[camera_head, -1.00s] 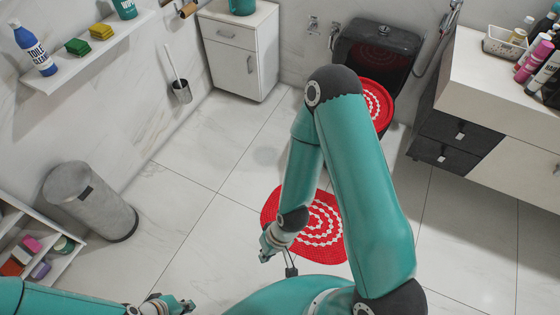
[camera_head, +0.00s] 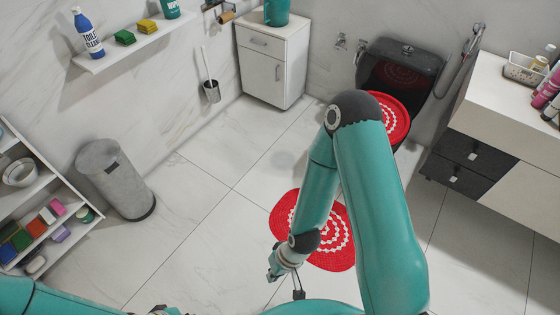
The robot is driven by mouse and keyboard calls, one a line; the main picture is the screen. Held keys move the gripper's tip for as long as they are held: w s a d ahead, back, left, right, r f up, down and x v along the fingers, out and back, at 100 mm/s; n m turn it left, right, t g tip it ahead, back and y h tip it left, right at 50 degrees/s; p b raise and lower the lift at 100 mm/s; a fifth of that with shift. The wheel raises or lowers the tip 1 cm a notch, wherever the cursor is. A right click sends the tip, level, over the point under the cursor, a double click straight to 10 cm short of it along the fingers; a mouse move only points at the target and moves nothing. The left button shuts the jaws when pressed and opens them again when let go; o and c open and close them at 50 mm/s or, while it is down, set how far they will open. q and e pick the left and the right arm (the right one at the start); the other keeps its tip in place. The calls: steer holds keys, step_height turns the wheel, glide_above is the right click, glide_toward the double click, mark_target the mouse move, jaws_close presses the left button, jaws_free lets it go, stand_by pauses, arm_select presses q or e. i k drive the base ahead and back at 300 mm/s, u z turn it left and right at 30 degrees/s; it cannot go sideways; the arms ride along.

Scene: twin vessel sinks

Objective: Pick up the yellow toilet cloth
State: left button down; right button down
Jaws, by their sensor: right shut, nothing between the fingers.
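The yellow toilet cloth (camera_head: 147,26) is a small folded block on the white wall shelf (camera_head: 98,66) at the upper left. It lies between a green cloth (camera_head: 125,37) and a teal container (camera_head: 170,9). My right gripper (camera_head: 273,272) is at the lower middle, above the floor by the red mat. It is shut and empty, far from the yellow cloth. My left arm (camera_head: 50,297) runs along the bottom left edge; its gripper is cut off by the picture's lower edge.
A blue-and-white cleaner bottle (camera_head: 87,33) stands on the same shelf. A grey bin (camera_head: 115,180) and low shelves (camera_head: 75,215) with coloured blocks stand at the left. A toilet brush (camera_head: 210,85) and white cabinet (camera_head: 272,62) are behind. The tiled floor between is clear.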

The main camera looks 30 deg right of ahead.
mark_target(147, 26)
steer(key=u, duration=0.05)
steer(key=i, duration=0.9)
steer(key=z, duration=0.1)
